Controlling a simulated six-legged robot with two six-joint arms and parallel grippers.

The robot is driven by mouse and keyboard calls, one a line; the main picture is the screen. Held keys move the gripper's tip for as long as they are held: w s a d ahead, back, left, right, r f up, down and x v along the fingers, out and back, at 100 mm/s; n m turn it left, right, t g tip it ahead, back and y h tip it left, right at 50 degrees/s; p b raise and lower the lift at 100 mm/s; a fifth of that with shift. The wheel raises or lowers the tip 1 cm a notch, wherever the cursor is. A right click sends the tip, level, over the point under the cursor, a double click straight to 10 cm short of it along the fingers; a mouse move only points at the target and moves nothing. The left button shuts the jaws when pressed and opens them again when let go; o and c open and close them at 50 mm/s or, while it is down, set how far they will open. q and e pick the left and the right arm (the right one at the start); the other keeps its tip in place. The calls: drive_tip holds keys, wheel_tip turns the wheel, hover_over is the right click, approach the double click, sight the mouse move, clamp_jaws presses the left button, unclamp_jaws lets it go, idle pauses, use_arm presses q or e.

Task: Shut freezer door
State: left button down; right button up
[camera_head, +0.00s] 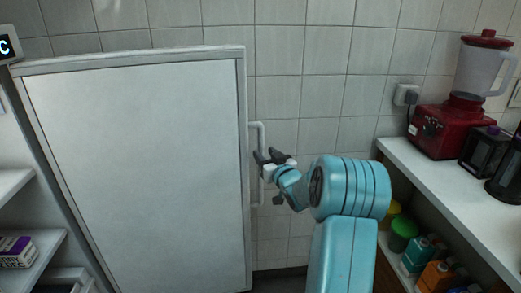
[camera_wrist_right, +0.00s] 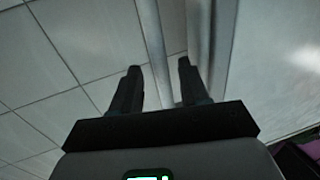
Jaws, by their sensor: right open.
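The white freezer door (camera_head: 140,165) stands open and fills the left half of the head view. Its pale upright handle (camera_head: 261,135) sticks out past the door's right edge. My right gripper (camera_head: 265,154) is at the handle, about midway up it, with its fingers pointing left. In the right wrist view the handle bar (camera_wrist_right: 153,45) runs between the two open fingers of the gripper (camera_wrist_right: 158,69). I cannot tell whether either finger touches it. My left gripper is not in view.
Shelves with a purple-and-white box (camera_head: 17,252) show at the left, under a small display (camera_head: 6,48). At the right, a white counter (camera_head: 440,185) holds a red blender (camera_head: 447,130); bottles and tubs stand below it. A tiled wall (camera_head: 320,90) is behind.

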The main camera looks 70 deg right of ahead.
sight(262, 151)
drive_tip(key=shift+x, duration=2.15)
clamp_jaws()
drive_tip(key=shift+s+a, duration=0.1)
drive_tip(key=shift+a, duration=0.1)
